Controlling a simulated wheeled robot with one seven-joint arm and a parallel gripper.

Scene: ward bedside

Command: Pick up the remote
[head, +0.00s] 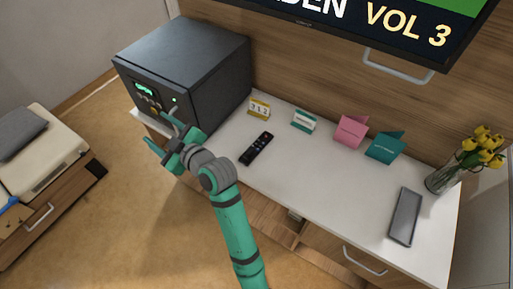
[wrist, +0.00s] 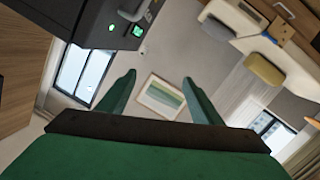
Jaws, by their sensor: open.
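The black remote (head: 257,148) lies flat on the white counter (head: 300,180), with several buttons facing up. My gripper (head: 158,130) is left of the remote in the head view, in front of the dark safe-like box. It is open and nothing shows between its fingers. In the wrist view, my two green fingers (wrist: 160,88) are spread apart and point toward the room, with the wall and a framed picture beyond. The remote is not visible in the wrist view.
The dark box (head: 190,75) stands at the counter's left end. A small calendar (head: 259,107), several standing cards, a phone-like slab (head: 405,216) and a vase of yellow flowers (head: 446,178) are also on the counter. A screen (head: 400,20) overhangs the back. Counter around the remote is clear.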

